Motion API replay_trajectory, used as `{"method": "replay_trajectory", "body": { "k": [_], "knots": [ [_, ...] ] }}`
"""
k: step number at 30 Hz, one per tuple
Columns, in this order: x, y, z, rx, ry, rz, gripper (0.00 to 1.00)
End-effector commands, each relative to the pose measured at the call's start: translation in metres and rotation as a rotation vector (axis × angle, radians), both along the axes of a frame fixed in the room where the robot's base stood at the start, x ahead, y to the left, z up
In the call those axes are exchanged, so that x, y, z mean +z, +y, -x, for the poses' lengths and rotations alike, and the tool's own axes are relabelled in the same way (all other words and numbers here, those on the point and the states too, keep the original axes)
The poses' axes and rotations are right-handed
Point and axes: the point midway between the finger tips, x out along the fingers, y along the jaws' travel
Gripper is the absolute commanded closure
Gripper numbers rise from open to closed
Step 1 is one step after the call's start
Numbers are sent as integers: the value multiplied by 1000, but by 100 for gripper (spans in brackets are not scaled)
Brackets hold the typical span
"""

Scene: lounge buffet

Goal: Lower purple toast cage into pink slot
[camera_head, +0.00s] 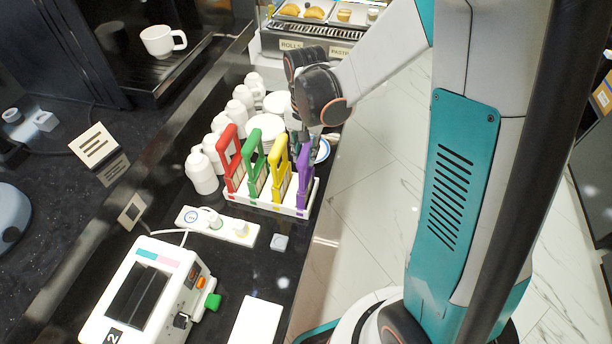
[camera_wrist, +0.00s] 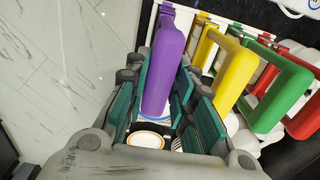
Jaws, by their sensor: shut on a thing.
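The purple toast cage (camera_head: 304,178) stands at the right end of a white rack (camera_head: 262,203), beside the yellow (camera_head: 279,172), green (camera_head: 253,167) and red (camera_head: 231,160) cages. My gripper (camera_head: 299,143) is at the top of the purple cage's handle. In the wrist view, the purple cage (camera_wrist: 168,58) lies between the teal fingers of my gripper (camera_wrist: 162,105), which is shut on it. The white toaster (camera_head: 108,300) stands at the lower left with a dark opening in its top. A teal and a pink mark (camera_head: 168,261) sit side by side at its back edge.
White cups (camera_head: 202,172) and stacked plates (camera_head: 265,130) stand behind the rack. A white board (camera_head: 255,322) lies right of the toaster. The counter's right edge is close to the rack.

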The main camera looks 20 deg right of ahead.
Motion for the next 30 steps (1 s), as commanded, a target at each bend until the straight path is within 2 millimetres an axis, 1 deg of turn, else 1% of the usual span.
{"method": "replay_trajectory", "body": {
  "k": [5,30],
  "knots": [
    [8,0,0,0,0,0,100],
    [69,0,0,0,0,0,100]
  ]
}}
